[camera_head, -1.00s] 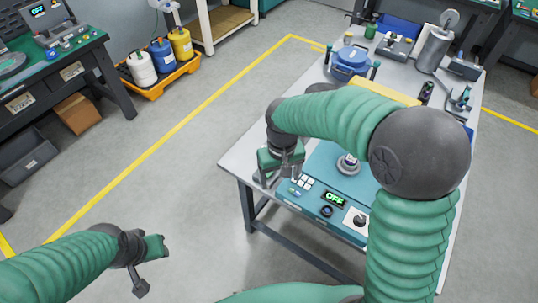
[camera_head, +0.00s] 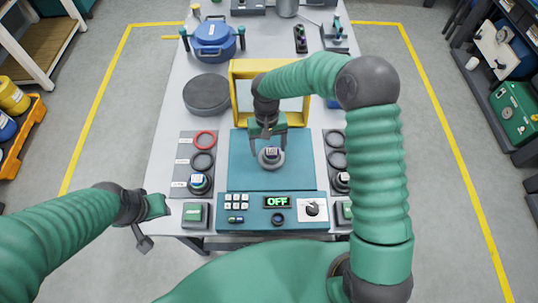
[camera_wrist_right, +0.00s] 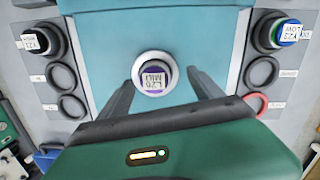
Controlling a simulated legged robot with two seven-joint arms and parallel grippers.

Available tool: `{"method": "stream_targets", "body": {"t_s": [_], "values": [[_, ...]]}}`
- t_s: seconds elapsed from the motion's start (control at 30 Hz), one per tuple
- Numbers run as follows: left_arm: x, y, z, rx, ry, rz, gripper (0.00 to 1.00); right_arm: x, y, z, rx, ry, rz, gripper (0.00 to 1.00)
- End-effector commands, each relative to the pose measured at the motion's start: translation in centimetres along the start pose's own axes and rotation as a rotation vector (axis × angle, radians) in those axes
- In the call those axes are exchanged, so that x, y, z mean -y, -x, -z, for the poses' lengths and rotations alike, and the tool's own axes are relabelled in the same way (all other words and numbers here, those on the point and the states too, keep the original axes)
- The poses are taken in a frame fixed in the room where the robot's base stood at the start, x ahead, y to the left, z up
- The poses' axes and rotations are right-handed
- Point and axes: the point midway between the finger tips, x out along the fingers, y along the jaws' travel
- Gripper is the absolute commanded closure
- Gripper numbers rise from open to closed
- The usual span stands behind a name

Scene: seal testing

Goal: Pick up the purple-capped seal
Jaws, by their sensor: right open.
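The purple-capped seal (camera_head: 271,153) sits in a round grey seat on the blue test plate (camera_head: 239,173). In the right wrist view its label and purple rim (camera_wrist_right: 152,74) face the camera. My right gripper (camera_head: 268,146) is open above the plate. Its two fingers stand on either side of the seal, with gaps in the wrist view; how far their tips are above the plate is unclear. My left gripper (camera_head: 151,226) is at the lower left, beyond the bench's left edge, far from the seal; its jaw opening is unclear.
A left rack (camera_head: 183,155) holds a blue-capped seal (camera_head: 198,181) and rings; a right rack (camera_head: 328,160) holds a dark-capped seal (camera_head: 341,181). A yellow frame (camera_head: 240,85) stands behind the plate. The control panel (camera_head: 240,217) in front reads OFF.

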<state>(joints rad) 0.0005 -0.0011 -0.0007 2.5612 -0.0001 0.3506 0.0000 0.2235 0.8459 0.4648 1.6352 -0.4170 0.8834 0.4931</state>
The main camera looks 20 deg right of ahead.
Motion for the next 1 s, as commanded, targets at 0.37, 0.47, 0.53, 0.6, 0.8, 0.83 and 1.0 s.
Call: {"method": "stream_targets", "body": {"t_s": [0.37, 0.47, 0.53, 0.6, 0.8, 0.83, 1.0], "values": [[-0.1, 0.5, 0.2, -0.001, -0.001, 0.000, 0.64, -0.2, -3.5, 0.0, 0.000, -0.003, -0.001, 0.25], [0.0, 0.5, 0.2, -0.001, -0.001, 0.000, 0.64, -0.1, -3.5, 0.0, 0.001, -0.003, -0.002, 0.31], [0.0, 0.5, 0.2, -0.001, -0.001, 0.000, 0.64, -0.1, -3.5, 0.0, 0.001, -0.002, -0.002, 0.40], [0.0, 0.5, 0.2, -0.001, -0.001, 0.000, 0.64, -0.1, -3.4, 0.0, 0.001, -0.002, -0.002, 0.49], [0.0, 0.5, 0.2, -0.001, -0.001, 0.000, 0.64, -0.1, -3.4, 0.0, 0.001, -0.002, 0.000, 0.76], [0.0, 0.5, 0.2, -0.001, -0.001, 0.000, 0.64, -0.1, -3.4, 0.0, 0.001, -0.002, 0.000, 0.79], [0.0, 0.5, 0.2, -0.001, -0.001, 0.000, 0.64, -0.2, -3.4, 0.0, 0.001, -0.002, 0.000, 1.00]]}}
